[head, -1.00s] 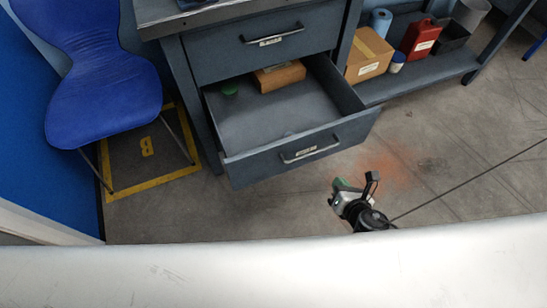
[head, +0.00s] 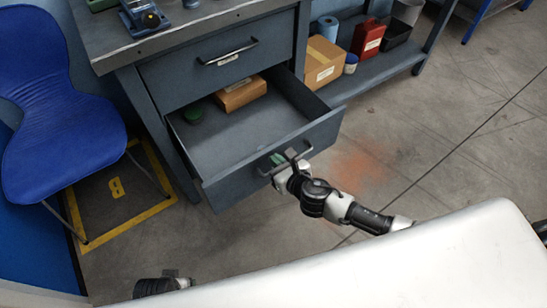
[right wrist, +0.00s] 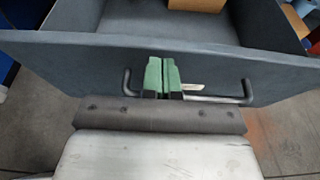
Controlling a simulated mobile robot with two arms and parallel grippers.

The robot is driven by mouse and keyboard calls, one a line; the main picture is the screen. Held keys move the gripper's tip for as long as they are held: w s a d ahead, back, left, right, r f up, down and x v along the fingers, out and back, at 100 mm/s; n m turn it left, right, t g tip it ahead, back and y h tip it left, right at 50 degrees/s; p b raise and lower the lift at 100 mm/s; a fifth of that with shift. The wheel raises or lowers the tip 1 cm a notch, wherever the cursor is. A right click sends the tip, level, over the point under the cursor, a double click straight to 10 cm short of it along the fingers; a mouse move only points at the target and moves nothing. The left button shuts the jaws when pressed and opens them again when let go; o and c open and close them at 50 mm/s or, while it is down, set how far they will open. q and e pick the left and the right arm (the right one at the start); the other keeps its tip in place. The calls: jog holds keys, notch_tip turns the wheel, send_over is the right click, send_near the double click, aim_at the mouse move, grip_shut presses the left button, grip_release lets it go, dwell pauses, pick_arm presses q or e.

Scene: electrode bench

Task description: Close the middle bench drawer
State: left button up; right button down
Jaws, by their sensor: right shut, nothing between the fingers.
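The middle bench drawer (head: 222,182) is pulled well out below a shut drawer in the head view. Its front panel also fills the upper part of the right wrist view (right wrist: 60,62). Its bar handle (head: 304,150) is partly hidden by my right gripper (head: 277,160). The right gripper is shut and empty, with its green fingertips together at the drawer front, around the middle of the handle (right wrist: 215,98). I cannot tell whether they touch the panel. A dark part of my left arm shows at the bottom left of the head view, without visible fingers.
A blue chair (head: 62,130) stands left of the bench. A shelf on the right holds a carton (head: 322,62) and a red container (head: 368,38). The floor before the drawer is clear.

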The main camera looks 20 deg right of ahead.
pick_arm(q)
jog(key=shift+r, duration=0.25)
pick_arm(e)
jog(key=shift+w+a, duration=0.3)
jog(key=shift+w, duration=0.45)
jog(key=shift+w, duration=0.1)
